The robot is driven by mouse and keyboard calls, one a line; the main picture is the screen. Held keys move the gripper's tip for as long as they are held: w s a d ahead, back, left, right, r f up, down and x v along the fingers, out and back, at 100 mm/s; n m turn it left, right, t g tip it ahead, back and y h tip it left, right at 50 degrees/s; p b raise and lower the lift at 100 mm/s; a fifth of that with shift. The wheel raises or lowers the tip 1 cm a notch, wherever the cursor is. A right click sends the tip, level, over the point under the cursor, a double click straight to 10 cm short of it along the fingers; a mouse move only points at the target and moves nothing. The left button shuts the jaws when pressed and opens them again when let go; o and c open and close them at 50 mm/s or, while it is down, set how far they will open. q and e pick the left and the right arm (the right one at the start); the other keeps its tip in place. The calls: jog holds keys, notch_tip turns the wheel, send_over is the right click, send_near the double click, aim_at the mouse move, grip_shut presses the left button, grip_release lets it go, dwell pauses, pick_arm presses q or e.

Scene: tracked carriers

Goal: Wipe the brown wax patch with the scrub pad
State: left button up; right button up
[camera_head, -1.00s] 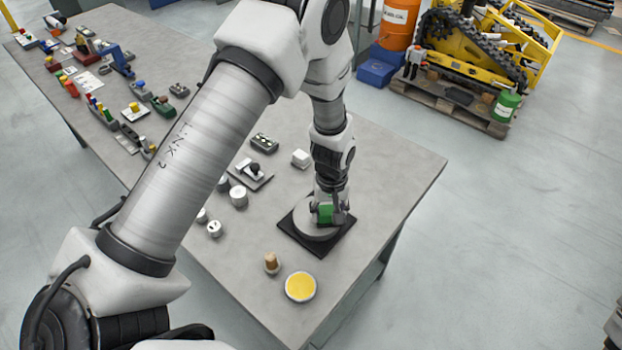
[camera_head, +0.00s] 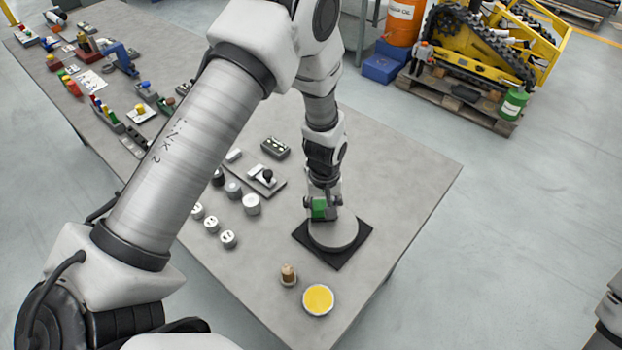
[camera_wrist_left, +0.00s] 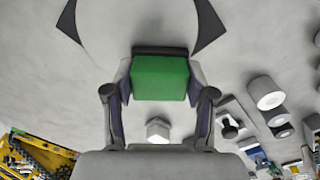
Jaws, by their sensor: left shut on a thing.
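My left gripper (camera_head: 320,212) is shut on the green scrub pad (camera_head: 318,207). In the left wrist view the pad (camera_wrist_left: 160,78) sits between the two fingers (camera_wrist_left: 160,98). The pad is at the far left edge of a round grey disc (camera_head: 336,236), which lies on a black square mat (camera_head: 358,245). I cannot tell whether the pad touches the disc. I see no brown wax patch on the bare parts of the disc; the arm and pad cover some of it. My right gripper is not in view.
A yellow-topped round tin (camera_head: 318,299) and a small wooden-topped piece (camera_head: 288,273) stand near the front table corner. Several white and grey cylinders and a switch plate (camera_head: 267,178) lie left of the mat. The table (camera_head: 415,175) is clear right of the mat.

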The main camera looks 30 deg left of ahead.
pick_arm(q)
jog(key=shift+w+a+r+p, duration=0.1)
jog(key=shift+a+r+p, duration=0.25)
jog(key=shift+r, duration=0.2)
jog(key=shift+w+a+r+p, duration=0.1)
jog(key=shift+a+r+p, duration=0.1)
jog(key=shift+r+p, duration=0.25)
jog(key=r, duration=0.1)
jog(key=r+p, duration=0.1)
jog(key=d+r, duration=0.1)
jog(key=shift+s+p, duration=0.25)
jog(key=shift+p, duration=0.05)
jog(key=shift+r+p, duration=0.3)
jog(key=shift+r, duration=0.05)
jog(key=shift+w+a+r+p, duration=0.1)
jog(key=shift+a+r+p, duration=0.05)
jog(key=shift+r+p, duration=0.35)
jog(key=shift+a+r+p, duration=0.15)
jog(key=shift+r+p, duration=0.2)
jog(key=shift+r, duration=0.35)
jog(key=shift+d+r, duration=0.15)
jog(key=shift+d, duration=0.05)
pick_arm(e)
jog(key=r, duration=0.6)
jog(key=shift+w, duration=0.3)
pick_arm(q)
jog(key=shift+a, duration=0.1)
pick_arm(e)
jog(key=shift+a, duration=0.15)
